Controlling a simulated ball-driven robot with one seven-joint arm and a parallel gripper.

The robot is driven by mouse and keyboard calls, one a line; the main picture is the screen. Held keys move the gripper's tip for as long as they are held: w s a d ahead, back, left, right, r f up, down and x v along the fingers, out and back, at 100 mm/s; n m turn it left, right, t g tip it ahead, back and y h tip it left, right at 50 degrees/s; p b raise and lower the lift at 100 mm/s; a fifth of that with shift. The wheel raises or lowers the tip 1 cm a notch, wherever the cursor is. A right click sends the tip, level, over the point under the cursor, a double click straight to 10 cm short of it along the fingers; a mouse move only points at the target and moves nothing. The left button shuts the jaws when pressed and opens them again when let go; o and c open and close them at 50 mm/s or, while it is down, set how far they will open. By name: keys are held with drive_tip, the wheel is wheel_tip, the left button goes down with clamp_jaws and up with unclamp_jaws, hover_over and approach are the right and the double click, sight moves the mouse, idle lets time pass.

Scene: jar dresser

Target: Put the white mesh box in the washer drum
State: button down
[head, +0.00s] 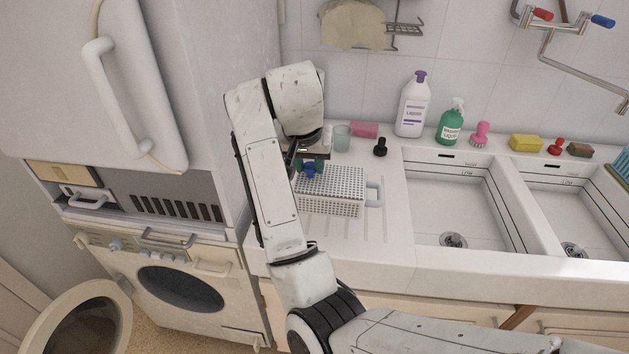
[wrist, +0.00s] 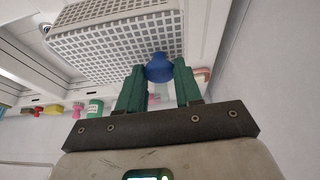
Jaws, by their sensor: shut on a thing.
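The white mesh box (head: 335,189) stands on the ribbed drainboard left of the sinks, with a grey handle at its right end. In the wrist view the box (wrist: 115,30) fills the top. My gripper (head: 306,163) is above the box's back left part. Its green fingers (wrist: 159,85) are shut on a blue knob-like piece (wrist: 160,67) at the box's edge. I cannot tell whether this piece is joined to the box. The washer (head: 170,318) is at lower left, its round door (head: 80,325) swung open and its drum opening (head: 180,289) dark.
A glass (head: 342,137), a pink sponge (head: 364,129), a black stopper (head: 380,147), a white bottle (head: 413,108) and a green soap bottle (head: 451,124) line the wall behind. Two sink basins (head: 455,205) lie to the right. A tall white cabinet (head: 215,70) stands left of the counter.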

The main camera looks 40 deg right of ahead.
drive_tip(key=w+d+f, duration=0.2)
drive_tip(key=w+d, duration=0.1)
drive_tip(key=shift+w+d, duration=0.25)
drive_tip(key=w+p+x, duration=0.1)
drive_tip(key=p+x, duration=0.1)
drive_tip(key=x, duration=0.8)
drive_tip(key=shift+a, duration=0.2)
drive_tip(key=c, duration=0.8)
unclamp_jaws()
drive_tip(key=shift+w+r, duration=0.1)
drive_tip(key=shift+o, duration=0.2)
